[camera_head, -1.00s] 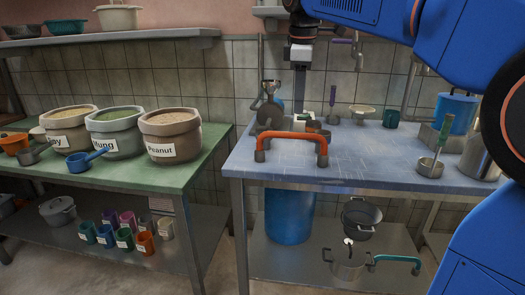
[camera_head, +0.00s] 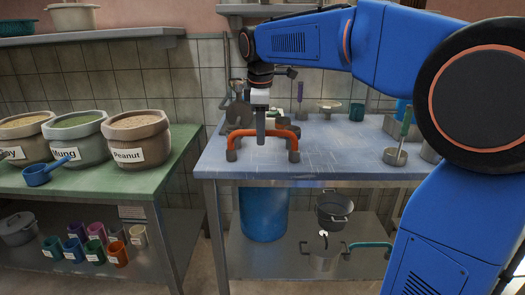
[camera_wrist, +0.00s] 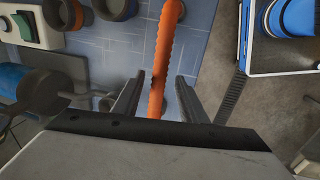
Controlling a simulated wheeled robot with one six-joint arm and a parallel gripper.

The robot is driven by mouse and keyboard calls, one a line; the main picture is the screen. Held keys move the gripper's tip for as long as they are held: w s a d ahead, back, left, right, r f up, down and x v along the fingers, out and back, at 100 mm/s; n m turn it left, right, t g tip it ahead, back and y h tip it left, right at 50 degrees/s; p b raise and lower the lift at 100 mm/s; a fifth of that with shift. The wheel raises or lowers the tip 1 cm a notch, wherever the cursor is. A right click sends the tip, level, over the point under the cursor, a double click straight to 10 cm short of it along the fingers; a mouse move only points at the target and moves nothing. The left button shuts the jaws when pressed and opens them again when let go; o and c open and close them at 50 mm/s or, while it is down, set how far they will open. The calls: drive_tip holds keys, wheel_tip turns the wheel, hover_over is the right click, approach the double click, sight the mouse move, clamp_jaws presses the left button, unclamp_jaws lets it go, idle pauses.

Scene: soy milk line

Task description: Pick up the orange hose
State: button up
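The orange hose (camera_head: 283,134) arches over the front left of the blue table (camera_head: 330,160), with dark grey ends resting on the top. My gripper (camera_head: 261,140) points down at the hose's middle in the head view. In the wrist view the hose (camera_wrist: 160,60) runs between the two dark fingers of my gripper (camera_wrist: 158,98). The fingers are open, with a visible gap on each side of the hose.
A grey machine (camera_head: 238,112) stands just behind the hose. A green table (camera_head: 120,182) with sacks stands at left, across a floor gap. A teal-handled hose (camera_head: 370,245) and pots are on the lower shelf. The table's middle is clear.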

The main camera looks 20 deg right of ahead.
drive_tip(key=shift+w+d+f, duration=0.15)
drive_tip(key=shift+f, duration=0.7)
drive_tip(key=shift+w+d+f, duration=0.1)
drive_tip(key=shift+w+f, duration=0.1)
drive_tip(key=shift+f, duration=0.7)
drive_tip(key=shift+w+d+f, duration=0.15)
drive_tip(key=shift+f, duration=0.7)
clamp_jaws()
